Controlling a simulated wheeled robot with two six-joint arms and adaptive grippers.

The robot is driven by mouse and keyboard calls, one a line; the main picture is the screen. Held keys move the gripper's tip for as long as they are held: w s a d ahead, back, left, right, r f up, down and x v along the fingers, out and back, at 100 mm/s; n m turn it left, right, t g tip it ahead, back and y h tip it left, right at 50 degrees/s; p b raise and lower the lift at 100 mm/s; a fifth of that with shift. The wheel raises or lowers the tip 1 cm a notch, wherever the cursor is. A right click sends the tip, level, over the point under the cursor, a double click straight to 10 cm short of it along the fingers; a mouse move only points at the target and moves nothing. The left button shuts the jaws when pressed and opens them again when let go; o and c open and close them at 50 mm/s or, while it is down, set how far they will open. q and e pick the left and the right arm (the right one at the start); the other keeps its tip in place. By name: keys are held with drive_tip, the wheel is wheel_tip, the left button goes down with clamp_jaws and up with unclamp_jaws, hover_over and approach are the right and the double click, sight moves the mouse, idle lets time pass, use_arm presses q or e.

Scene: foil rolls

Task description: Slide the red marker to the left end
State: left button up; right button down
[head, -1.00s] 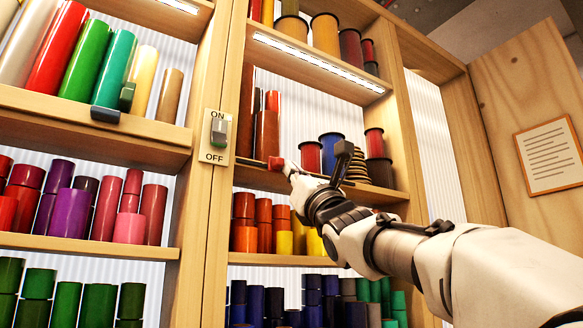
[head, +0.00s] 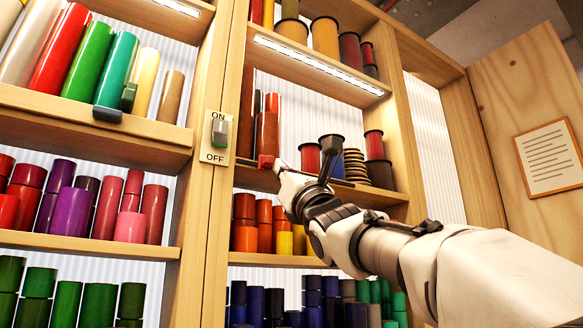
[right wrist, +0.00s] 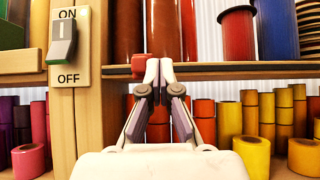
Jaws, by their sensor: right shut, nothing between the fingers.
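The red marker (head: 266,161) is a small red block on the dark rail (head: 247,166) along the front edge of the middle shelf in the right-hand bay. It also shows in the right wrist view (right wrist: 139,66), a short way from the rail's left end. My right gripper (head: 279,165) is shut and empty, with its fingertips just right of the marker. In the right wrist view the closed fingertips (right wrist: 159,70) appear against the marker's right side; I cannot tell for sure whether they touch. My left gripper is not in view.
A switch plate marked ON and OFF (head: 217,137) is on the post left of the rail. Brown foil rolls (head: 267,134) stand behind the marker. Another rail with a dark block (head: 107,114) is on the left bay's shelf. An open wooden door (head: 500,85) stands at right.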

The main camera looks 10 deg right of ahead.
sight(270, 166)
drive_tip(key=shift+s+a+b, duration=0.3)
drive_tip(key=shift+s+a, duration=0.05)
drive_tip(key=shift+a, duration=0.5)
drive_tip(key=shift+s+a+b, duration=0.25)
drive_tip(key=shift+s+a, duration=0.05)
drive_tip(key=shift+a, duration=0.55)
drive_tip(key=shift+d, duration=0.1)
drive_tip(key=shift+s+d+f+b, duration=0.15)
drive_tip(key=shift+s+b, duration=0.25)
drive_tip(key=shift+b, duration=0.25)
drive_tip(key=s+b, duration=0.1)
drive_tip(key=s+d+b, duration=0.1)
drive_tip(key=s, duration=0.1)
drive_tip(key=shift+s+d+r, duration=0.1)
drive_tip(key=shift+s+r, duration=0.1)
drive_tip(key=shift+f, duration=0.1)
